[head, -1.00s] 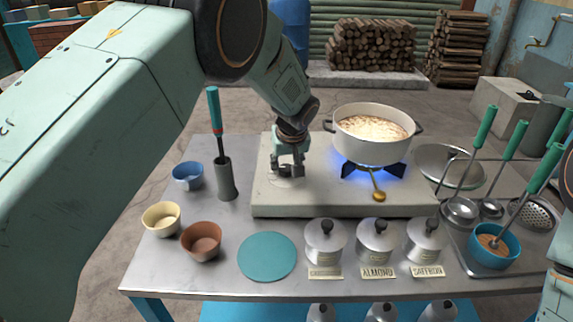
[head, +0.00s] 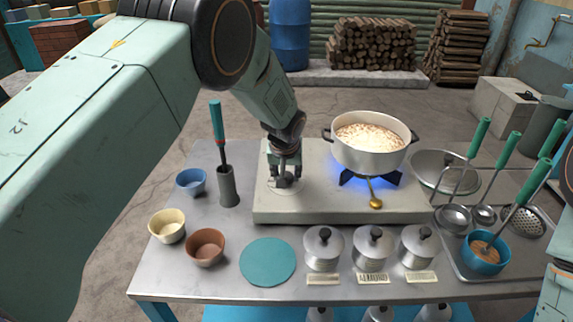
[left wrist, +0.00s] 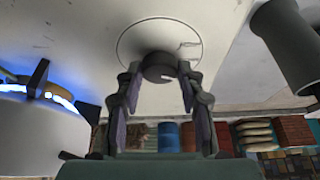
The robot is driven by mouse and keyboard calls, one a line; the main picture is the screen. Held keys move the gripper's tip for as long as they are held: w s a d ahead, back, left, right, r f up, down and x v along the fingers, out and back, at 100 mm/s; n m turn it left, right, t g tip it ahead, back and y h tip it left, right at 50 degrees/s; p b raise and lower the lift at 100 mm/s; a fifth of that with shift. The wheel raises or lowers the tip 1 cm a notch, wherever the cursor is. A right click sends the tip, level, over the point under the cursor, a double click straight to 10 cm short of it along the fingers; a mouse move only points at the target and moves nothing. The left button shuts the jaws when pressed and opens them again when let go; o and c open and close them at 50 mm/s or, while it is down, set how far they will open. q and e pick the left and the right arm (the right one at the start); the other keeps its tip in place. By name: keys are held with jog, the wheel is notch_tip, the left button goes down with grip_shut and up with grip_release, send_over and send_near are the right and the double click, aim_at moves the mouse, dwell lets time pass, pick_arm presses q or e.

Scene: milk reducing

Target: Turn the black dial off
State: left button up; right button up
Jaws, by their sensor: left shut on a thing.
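The black dial (left wrist: 158,67) sits on a pale round plate on the stove's top, left of the burner. In the left wrist view it stands between my finger tips. The burner's blue flame (head: 350,182) is lit under a white pot (head: 345,157) of pale, frothy milk; the flame also shows in the left wrist view (left wrist: 60,95). My right gripper is out of view.
Blue, cream and brown bowls are at the left. A teal disc (head: 267,262) and lidded canisters (head: 323,250) line the front. Ladles rest on a tray at the right.

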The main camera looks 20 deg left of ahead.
pick_arm(q)
jog(key=m+h+p, duration=0.1)
jog(key=m+p, duration=0.2)
jog(key=shift+a+r+p, duration=0.15)
jog(key=shift+p, duration=0.2)
jog(key=shift+m, duration=0.4)
jog(key=shift+m+h, duration=0.5)
jog(key=shift+m, duration=0.1)
jog(key=shift+w+a+f+m+h+b, duration=0.1)
jog(key=shift+f+m+h+b, duration=0.2)
jog(key=shift+m+b, duration=0.55)
jog(key=m+h+b, duration=0.1)
jog(key=m+b, duration=0.3)
jog(key=b, duration=0.1)
jog(key=shift+a+g, duration=0.1)
jog(key=shift+g, duration=0.2)
jog(key=shift+r+m+g+h+b, duration=0.15)
jog(key=shift+m+g+h+b, duration=0.25)
jog(key=shift+m+b, duration=0.9)
jog(key=shift+w+a, duration=0.1)
jog(key=o, duration=1.1)
jog(key=shift+r, duration=0.1)
jog(key=shift+o, duration=0.3)
